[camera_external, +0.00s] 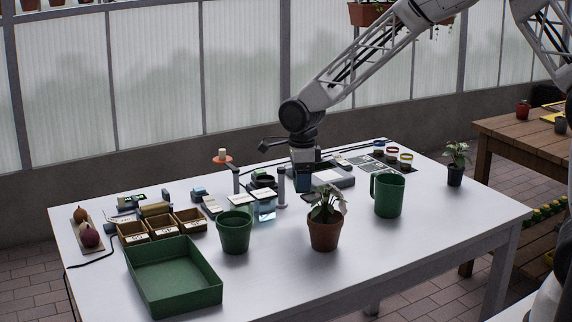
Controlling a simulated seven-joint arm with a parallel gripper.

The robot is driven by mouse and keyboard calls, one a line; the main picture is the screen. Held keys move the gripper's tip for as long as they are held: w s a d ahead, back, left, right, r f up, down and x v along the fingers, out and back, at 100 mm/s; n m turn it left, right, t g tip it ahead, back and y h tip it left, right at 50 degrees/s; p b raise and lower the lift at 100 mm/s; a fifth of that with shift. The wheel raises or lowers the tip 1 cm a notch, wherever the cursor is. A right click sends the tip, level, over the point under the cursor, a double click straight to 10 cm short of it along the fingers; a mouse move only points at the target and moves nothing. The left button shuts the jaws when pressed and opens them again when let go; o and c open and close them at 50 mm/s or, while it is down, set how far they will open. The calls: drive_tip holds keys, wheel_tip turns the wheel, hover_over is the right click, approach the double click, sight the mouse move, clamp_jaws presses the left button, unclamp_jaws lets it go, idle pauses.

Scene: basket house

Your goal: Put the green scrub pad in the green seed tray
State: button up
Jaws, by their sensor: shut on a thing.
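The green seed tray (202,291) is a shallow, open, rectangular box at the front left of the white table, and it looks empty. My gripper (303,172) is low over the back middle of the table, to the right of and behind the tray. It is shut on a small dark bluish thing (303,184), whose shape and lower edge are hard to make out. I cannot tell whether this is the green scrub pad. No green scrub pad shows clearly elsewhere on the table.
A green pot (234,234), a potted plant (324,234) and a green mug (389,197) stand along the table's middle. Small wooden boxes (163,227) sit behind the tray. Posts (281,188) and a glass container (264,210) stand left of my gripper. The front right tabletop is clear.

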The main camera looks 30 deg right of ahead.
drive_tip(key=s+a+n, duration=0.1)
drive_tip(key=s+a, duration=0.3)
drive_tip(key=a, duration=1)
drive_tip(key=s+a+n, duration=0.2)
drive_tip(key=s+a, duration=0.2)
drive_tip(key=a, duration=0.9)
drive_tip(key=s+a+n, duration=0.1)
drive_tip(key=s+a, duration=0.3)
drive_tip(key=a, duration=1)
drive_tip(key=shift+a+r+n, duration=0.3)
drive_tip(key=shift+a+r, duration=0.05)
drive_tip(key=shift+f, duration=0.1)
hover_over(172, 283)
drive_tip(key=shift+f, duration=3.05)
drive_tip(key=shift+f, duration=0.1)
drive_tip(key=shift+f, duration=1.8)
drive_tip(key=shift+f, duration=0.1)
drive_tip(key=o, duration=1)
